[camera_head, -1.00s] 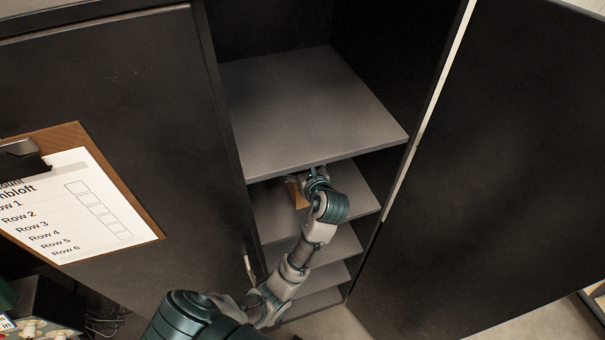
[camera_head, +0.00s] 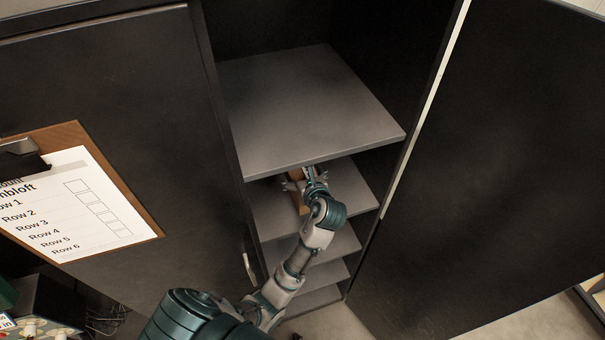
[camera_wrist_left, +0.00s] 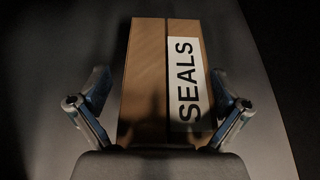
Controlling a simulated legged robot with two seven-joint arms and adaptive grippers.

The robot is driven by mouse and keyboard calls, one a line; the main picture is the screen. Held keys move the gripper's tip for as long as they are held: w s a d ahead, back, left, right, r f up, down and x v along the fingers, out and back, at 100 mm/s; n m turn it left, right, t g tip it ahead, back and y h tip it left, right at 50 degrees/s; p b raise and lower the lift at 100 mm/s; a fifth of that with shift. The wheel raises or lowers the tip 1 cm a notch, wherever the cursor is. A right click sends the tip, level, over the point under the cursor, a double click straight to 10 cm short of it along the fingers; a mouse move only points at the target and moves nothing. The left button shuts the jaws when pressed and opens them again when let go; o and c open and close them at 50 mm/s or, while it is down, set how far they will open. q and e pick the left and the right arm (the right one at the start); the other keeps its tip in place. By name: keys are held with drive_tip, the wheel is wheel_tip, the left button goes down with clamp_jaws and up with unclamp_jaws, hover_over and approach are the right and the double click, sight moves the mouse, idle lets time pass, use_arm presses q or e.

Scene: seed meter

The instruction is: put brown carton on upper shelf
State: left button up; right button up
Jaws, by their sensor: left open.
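The brown carton (camera_wrist_left: 146,75) stands between the two open fingers of my left gripper (camera_wrist_left: 158,112) in the left wrist view. It bears a white label reading "SEALS" (camera_wrist_left: 188,85). There is a gap between each finger and the carton's sides. In the head view the carton (camera_head: 303,203) shows only in part on the second shelf (camera_head: 346,183), mostly hidden behind my left gripper (camera_head: 304,181) and under the shelf above. The upper shelf (camera_head: 300,105) is bare. My right gripper is not in view.
The dark cabinet stands open, with its right door (camera_head: 500,170) swung wide and its left door panel (camera_head: 120,90) beside the opening. A clipboard (camera_head: 85,195) with a row list hangs on the left panel. More shelves lie below (camera_head: 340,240).

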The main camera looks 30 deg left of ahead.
use_arm(q)
drive_tip(key=shift+d+r, duration=0.15)
drive_tip(key=v, duration=1.2)
drive_tip(key=shift+d, duration=0.2)
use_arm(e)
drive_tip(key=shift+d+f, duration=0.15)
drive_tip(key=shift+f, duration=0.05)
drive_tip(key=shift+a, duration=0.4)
